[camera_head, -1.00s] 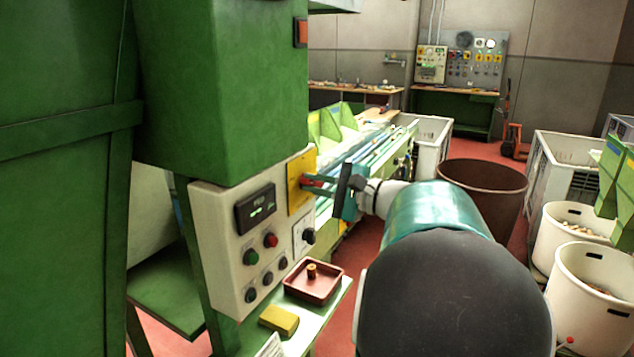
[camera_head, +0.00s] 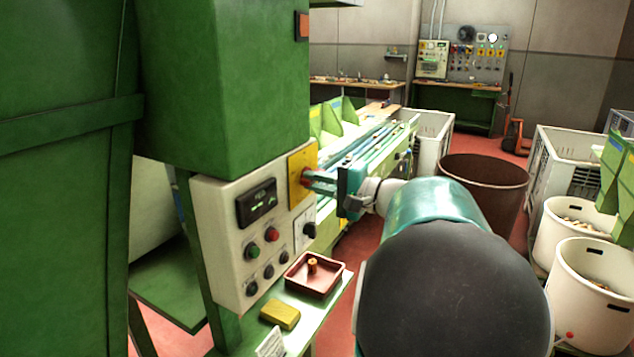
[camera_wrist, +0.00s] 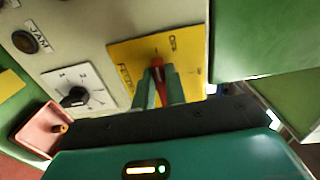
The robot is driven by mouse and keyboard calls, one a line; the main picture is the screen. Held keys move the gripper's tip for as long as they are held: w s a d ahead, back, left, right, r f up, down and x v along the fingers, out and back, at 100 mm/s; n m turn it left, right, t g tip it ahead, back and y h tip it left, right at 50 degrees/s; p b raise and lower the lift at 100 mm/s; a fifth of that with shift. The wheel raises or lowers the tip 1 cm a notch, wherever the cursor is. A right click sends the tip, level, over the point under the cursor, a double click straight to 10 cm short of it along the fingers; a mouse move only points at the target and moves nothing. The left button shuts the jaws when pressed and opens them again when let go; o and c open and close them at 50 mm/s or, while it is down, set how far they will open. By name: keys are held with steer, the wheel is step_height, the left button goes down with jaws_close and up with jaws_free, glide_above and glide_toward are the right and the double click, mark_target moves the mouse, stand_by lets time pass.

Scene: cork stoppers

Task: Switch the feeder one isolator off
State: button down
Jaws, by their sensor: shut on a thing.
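The feeder isolator is a red handle (camera_wrist: 158,66) on a yellow plate (camera_wrist: 128,54) in the wrist view. The plate carries a partly readable FEEDER label and position marks. The handle's visible end points toward the mark near the plate's top. In the head view the yellow plate (camera_head: 296,171) sits on the right side of the cream control panel, with the handle (camera_head: 305,178) mostly covered. My gripper (camera_wrist: 160,76) has its two green fingers on either side of the handle, shut on it. It reaches the plate from the right in the head view (camera_head: 312,180).
Below the plate is a black rotary knob (camera_wrist: 74,97) on a white dial. The panel (camera_head: 222,208) also has a display and several buttons. A red tray (camera_head: 313,277) and a yellow block (camera_head: 280,314) lie on the shelf beneath. A brown bin (camera_head: 484,185) stands behind my arm.

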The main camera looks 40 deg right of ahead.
steer(key=c, duration=1.4)
jaws_free()
steer(key=shift+c, duration=0.2)
steer(key=shift+s, duration=0.1)
steer(key=v, duration=1.3)
steer(key=shift+s, duration=0.35)
steer(key=shift+d, duration=0.1)
